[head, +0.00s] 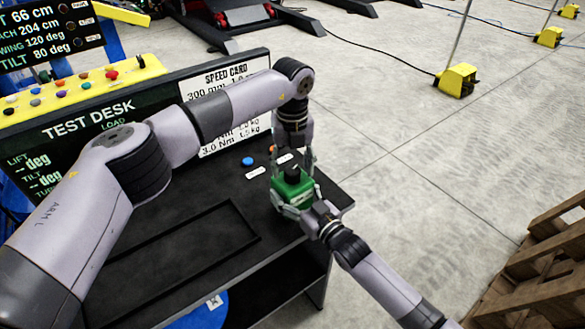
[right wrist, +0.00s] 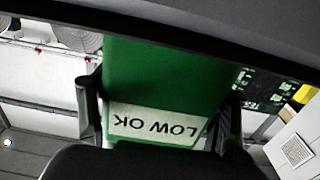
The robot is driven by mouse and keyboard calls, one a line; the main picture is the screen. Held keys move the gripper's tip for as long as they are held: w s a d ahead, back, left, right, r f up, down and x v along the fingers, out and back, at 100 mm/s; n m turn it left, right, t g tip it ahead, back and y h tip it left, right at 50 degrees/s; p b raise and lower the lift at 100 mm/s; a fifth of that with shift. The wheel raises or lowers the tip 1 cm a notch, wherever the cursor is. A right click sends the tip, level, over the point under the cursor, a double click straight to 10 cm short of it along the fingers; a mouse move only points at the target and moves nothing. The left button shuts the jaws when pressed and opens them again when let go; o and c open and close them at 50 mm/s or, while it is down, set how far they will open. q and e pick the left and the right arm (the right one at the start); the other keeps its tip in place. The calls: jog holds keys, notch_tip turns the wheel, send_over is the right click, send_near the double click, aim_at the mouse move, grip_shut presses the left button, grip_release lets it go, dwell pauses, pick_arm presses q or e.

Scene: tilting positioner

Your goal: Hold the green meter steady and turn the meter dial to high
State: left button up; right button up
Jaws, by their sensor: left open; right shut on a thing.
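The green meter (head: 293,191) is over the right end of the black desk, with a dark dial (head: 291,174) on top. My right gripper (head: 292,197) is shut on the meter's sides from the front right. In the right wrist view the meter (right wrist: 160,75) sits between both fingers, with an upside-down "LOW OK" label (right wrist: 157,125). My left gripper (head: 292,162) points down from above, open, its fingers on either side of the dial. I cannot tell whether they touch it. The dial's setting is too small to read.
The desk top (head: 270,245) has a raised rectangular frame (head: 205,245). A blue button (head: 247,161) and small labels lie behind the meter. The test desk panel (head: 95,150) and speed card (head: 228,85) stand at the back. A wooden pallet (head: 540,265) is at right; floor between is clear.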

pick_arm(q)
jog(key=shift+f, duration=0.6)
jog(key=shift+c, duration=0.6)
jog(key=c, duration=1.1)
